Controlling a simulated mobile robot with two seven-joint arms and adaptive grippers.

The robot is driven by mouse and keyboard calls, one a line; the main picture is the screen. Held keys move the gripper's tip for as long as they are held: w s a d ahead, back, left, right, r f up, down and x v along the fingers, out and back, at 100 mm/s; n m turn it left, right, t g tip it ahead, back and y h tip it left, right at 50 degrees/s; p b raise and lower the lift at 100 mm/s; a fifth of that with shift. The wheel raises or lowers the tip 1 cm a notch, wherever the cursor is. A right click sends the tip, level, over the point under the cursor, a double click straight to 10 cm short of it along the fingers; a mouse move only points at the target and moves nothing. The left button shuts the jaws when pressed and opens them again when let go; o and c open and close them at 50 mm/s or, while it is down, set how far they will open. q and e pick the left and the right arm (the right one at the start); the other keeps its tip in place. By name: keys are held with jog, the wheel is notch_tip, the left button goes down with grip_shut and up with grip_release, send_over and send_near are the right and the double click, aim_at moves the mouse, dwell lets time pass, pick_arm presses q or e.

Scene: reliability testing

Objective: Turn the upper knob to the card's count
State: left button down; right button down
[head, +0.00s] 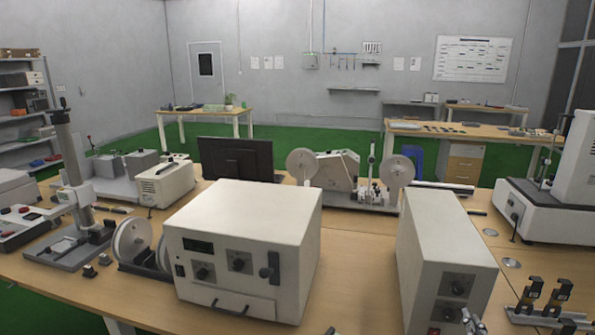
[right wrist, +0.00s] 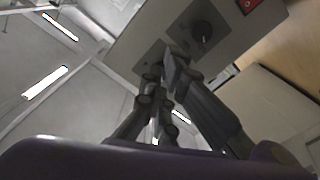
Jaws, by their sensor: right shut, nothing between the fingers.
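The upper knob (head: 458,288) is dark, on a grey plate on the front of the tall pale box at the right. A lower knob (head: 448,314) sits below it and also shows in the right wrist view (right wrist: 202,32). My right gripper (head: 470,317) is shut and empty, at the bottom edge just in front of this box. In the right wrist view its fingertips (right wrist: 166,60) overlap the upper plate and hide the upper knob; contact cannot be told. A small grey tip at the bottom edge may be my left gripper (head: 330,331). I cannot make out the count card.
A wider pale box (head: 250,240) with knobs and a dark lever stands left of the tall box (head: 425,250). A red switch (right wrist: 248,5) lies beyond the lower knob. Reels (head: 398,172) and a monitor (head: 236,158) stand behind. Small fixtures (head: 540,295) stand at the right.

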aim_at(457, 288)
jog(key=x, duration=0.6)
jog(key=shift+r+b, duration=0.15)
jog(key=shift+b, duration=0.2)
